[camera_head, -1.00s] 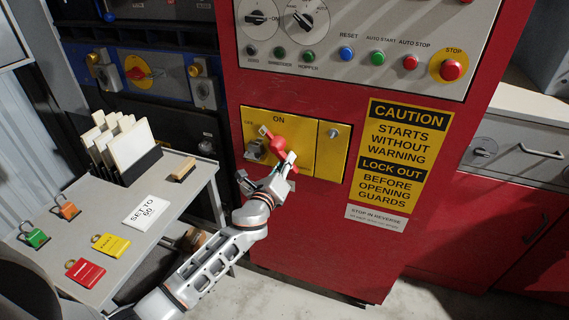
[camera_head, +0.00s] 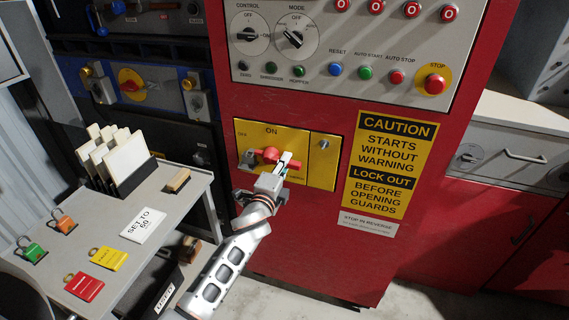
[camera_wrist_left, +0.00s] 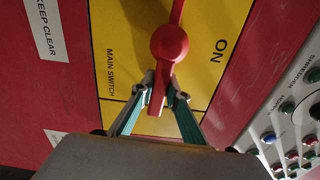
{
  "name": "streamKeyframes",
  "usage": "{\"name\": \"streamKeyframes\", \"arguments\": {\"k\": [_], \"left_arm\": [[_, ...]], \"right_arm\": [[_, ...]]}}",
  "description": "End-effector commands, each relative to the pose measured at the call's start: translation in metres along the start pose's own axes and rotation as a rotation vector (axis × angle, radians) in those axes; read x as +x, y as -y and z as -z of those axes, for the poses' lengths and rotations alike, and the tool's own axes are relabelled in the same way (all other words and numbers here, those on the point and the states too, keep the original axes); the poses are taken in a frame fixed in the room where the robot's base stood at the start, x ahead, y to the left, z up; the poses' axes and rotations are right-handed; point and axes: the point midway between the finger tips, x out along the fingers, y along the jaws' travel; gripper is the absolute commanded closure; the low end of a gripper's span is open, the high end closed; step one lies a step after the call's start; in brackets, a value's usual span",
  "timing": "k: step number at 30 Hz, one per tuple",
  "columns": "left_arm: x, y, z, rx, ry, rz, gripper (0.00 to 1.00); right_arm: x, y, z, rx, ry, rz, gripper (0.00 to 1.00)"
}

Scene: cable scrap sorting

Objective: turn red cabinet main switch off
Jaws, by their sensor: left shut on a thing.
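The main switch is a red rotary handle (camera_head: 268,155) on the yellow plate (camera_head: 322,172) of the red cabinet. In the head view the handle lies nearly level, its right end at my left gripper (camera_head: 286,164). ON is printed above it and OFF at the plate's upper left. In the left wrist view the red handle (camera_wrist_left: 168,43) shows its round hub, and its near end sits between the two fingers of my left gripper (camera_wrist_left: 163,95). The gripper is shut on that end. My right gripper is not in view.
The control panel (camera_head: 310,73) with knobs and buttons is above. A caution sign (camera_head: 390,160) is to the right. A grey side table (camera_head: 190,205) with tags and padlocks stands at left.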

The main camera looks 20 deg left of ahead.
Motion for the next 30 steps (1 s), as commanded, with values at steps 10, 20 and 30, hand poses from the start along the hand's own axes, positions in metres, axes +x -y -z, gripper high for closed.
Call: {"name": "streamKeyframes", "arguments": {"k": [10,20,30], "left_arm": [[0.0005,0.0049,-0.0012,-0.066,0.002,0.002,1.00],[0.0005,0.0052,-0.0012,-0.072,0.001,0.003,1.00],[0.0002,0.0042,-0.0006,-0.068,0.001,0.001,0.68]], "right_arm": [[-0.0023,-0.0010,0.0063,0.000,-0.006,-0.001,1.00],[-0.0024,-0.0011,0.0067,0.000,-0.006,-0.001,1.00],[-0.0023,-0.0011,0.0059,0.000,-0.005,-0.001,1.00]]}}
